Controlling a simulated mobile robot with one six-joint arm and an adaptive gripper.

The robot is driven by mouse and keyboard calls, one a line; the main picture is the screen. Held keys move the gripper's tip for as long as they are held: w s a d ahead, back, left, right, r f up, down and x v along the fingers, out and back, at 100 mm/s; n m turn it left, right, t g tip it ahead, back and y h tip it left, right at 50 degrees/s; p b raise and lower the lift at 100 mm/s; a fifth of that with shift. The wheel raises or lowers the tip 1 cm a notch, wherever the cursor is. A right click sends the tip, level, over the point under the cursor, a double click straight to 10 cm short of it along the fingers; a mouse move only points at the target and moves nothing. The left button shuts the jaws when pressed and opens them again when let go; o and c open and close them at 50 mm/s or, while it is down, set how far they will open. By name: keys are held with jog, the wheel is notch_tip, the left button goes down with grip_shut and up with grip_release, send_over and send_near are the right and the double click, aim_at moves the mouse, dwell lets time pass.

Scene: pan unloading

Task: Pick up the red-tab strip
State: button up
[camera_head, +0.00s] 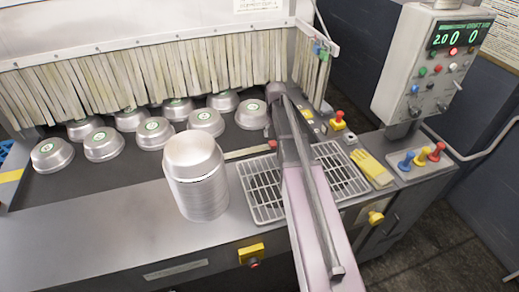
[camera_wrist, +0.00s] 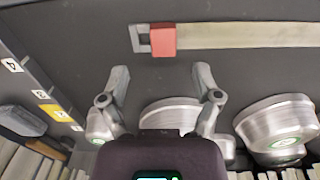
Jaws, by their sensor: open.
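The red-tab strip is a flat tan band (camera_wrist: 240,36) with a red tab (camera_wrist: 163,40) at one end. In the wrist view it lies across the top of the picture on a dark surface. My gripper (camera_wrist: 161,74) is open and empty in the wrist view. Its two fingers are spread on either side of the tab's line, with the tab beyond the fingertips. My gripper's fingers cannot be made out in the head view.
Several upturned metal pans (camera_head: 104,145) stand on the dark belt before a strip curtain (camera_head: 120,80). A tall pan stack (camera_head: 197,175) stands left of the wire rack (camera_head: 262,187). A yellow glove (camera_head: 372,168) and coloured knobs (camera_head: 421,158) are at right.

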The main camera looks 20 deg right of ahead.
aim_at(273, 143)
jog(key=shift+a+f+b, duration=0.2)
jog(key=shift+f+b, duration=2.3)
jog(key=shift+f, duration=0.1)
grip_shut()
